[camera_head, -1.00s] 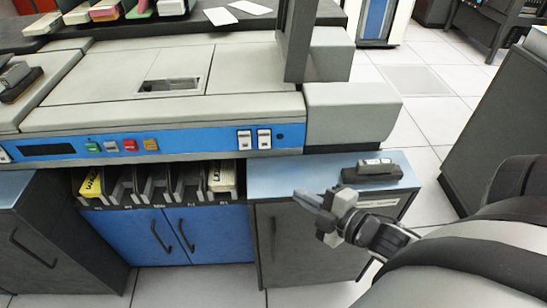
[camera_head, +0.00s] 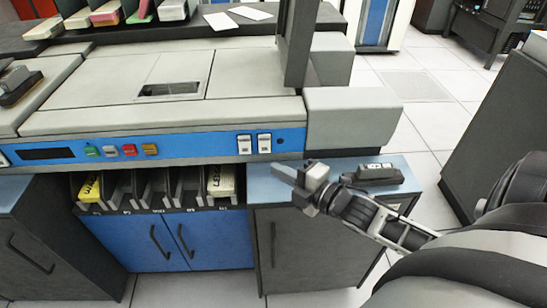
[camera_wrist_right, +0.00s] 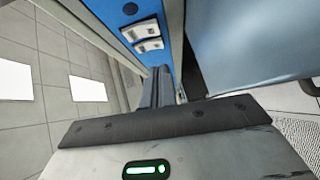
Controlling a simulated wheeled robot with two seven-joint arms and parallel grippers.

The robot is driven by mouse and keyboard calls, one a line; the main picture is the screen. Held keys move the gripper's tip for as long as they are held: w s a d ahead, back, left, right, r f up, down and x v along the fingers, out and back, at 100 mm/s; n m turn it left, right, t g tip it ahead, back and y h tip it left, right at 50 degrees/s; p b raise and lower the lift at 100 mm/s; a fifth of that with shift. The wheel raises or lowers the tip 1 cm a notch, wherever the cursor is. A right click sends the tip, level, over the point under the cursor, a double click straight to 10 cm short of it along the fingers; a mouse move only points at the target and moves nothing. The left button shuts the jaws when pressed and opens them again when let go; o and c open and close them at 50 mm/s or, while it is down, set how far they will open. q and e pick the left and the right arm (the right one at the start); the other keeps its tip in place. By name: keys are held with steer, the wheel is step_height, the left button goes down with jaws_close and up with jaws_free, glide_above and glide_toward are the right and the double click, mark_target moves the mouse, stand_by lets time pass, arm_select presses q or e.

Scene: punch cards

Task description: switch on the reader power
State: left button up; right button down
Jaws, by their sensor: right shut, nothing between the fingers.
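The reader is the grey machine (camera_head: 160,112) with a blue control strip (camera_head: 205,147) along its front. Two white rocker switches, a left one (camera_head: 244,144) and a right one (camera_head: 264,143), sit near the strip's right end. They also show in the right wrist view, one (camera_wrist_right: 139,30) above the other (camera_wrist_right: 150,45). My right gripper (camera_head: 276,170) is shut and empty, its fingers pointing left, just below and right of the rockers in the head view. In the wrist view its fingers (camera_wrist_right: 160,75) point toward the blue strip, apart from the rockers. My left gripper is out of view.
A small round dark knob (camera_head: 280,140) is right of the rockers. Coloured buttons (camera_head: 129,150) and a dark display (camera_head: 46,153) lie farther left. Below are card bins (camera_head: 153,189) and blue doors (camera_head: 175,240). A dark device (camera_head: 374,174) stands on the right cabinet top.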

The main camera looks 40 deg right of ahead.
mark_target(261, 152)
steer(key=w, duration=0.4)
steer(key=shift+w+d+f, duration=0.15)
steer(key=shift+d+f, duration=0.15)
steer(key=shift+d, duration=0.1)
steer(key=shift+w+d+f, duration=0.1)
steer(key=shift+w+d, duration=0.2)
steer(key=shift+w, duration=0.2)
steer(key=shift+w+d, duration=0.1)
steer(key=shift+f, duration=0.1)
